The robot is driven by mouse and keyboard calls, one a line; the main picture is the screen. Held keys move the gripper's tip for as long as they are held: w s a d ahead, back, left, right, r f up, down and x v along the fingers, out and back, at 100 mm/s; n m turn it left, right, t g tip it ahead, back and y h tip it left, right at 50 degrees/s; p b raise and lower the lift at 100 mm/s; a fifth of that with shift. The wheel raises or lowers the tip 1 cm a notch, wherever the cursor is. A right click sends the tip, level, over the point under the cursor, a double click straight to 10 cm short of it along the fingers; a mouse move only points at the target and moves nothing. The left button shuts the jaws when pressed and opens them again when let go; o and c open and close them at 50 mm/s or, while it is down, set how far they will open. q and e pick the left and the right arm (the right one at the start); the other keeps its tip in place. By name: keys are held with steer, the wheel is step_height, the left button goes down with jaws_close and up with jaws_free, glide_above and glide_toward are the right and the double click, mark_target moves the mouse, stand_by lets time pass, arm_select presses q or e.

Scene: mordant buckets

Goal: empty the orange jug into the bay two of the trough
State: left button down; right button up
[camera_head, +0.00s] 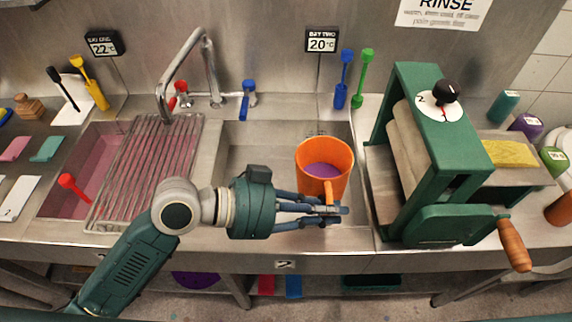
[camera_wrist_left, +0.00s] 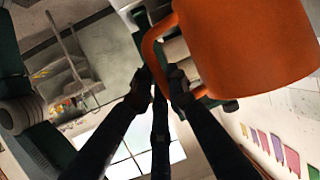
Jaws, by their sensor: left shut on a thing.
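The orange jug (camera_head: 338,188) is above the right-hand trough bay, bay two (camera_head: 245,150), in the head view. It looks about upright, and purple liquid (camera_head: 322,171) shows inside it. My left gripper (camera_head: 335,210) comes in from the left and is shut on the jug's handle at the near side. In the left wrist view the jug (camera_wrist_left: 245,45) fills the upper right, and its handle (camera_wrist_left: 150,45) runs down to the fingers (camera_wrist_left: 160,90). My right gripper is in neither view.
The tap (camera_head: 208,65) stands behind the trough. A slatted rack (camera_head: 150,165) covers part of the pink-filled left bay (camera_head: 85,165). A green roller press (camera_head: 425,130) with a wooden crank handle (camera_head: 514,245) stands close to the right.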

mark_target(304, 171)
arm_select(q)
steer(key=shift+w+a+r+n+g+h, duration=0.3)
steer(key=shift+w+r+n, duration=0.15)
steer(key=shift+r+n, duration=0.05)
steer(key=w+r+n, duration=0.1)
steer(key=w+a+r+h+p, duration=0.1)
steer(key=w+a+r+n, duration=0.1)
steer(key=shift+w+r+n+g+h+p, duration=0.15)
steer(key=shift+r+n+g+h+p, duration=0.15)
steer(key=shift+g+h, duration=0.1)
steer(key=shift+w+a+r+n+h, duration=0.15)
steer(key=shift+w+a+n+h, duration=0.3)
steer(key=shift+w, duration=0.3)
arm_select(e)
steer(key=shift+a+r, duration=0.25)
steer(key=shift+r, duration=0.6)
arm_select(q)
steer(key=shift+w+a+r+n+g, duration=0.1)
steer(key=shift+w+a+n+g, duration=0.15)
steer(key=shift+n+g, duration=0.1)
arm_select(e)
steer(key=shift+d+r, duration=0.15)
arm_select(q)
steer(key=shift+w+a+r+n+h+p, duration=0.2)
steer(key=shift+w+a+n+h+p, duration=0.05)
steer(key=shift+w+n+h+p, duration=0.25)
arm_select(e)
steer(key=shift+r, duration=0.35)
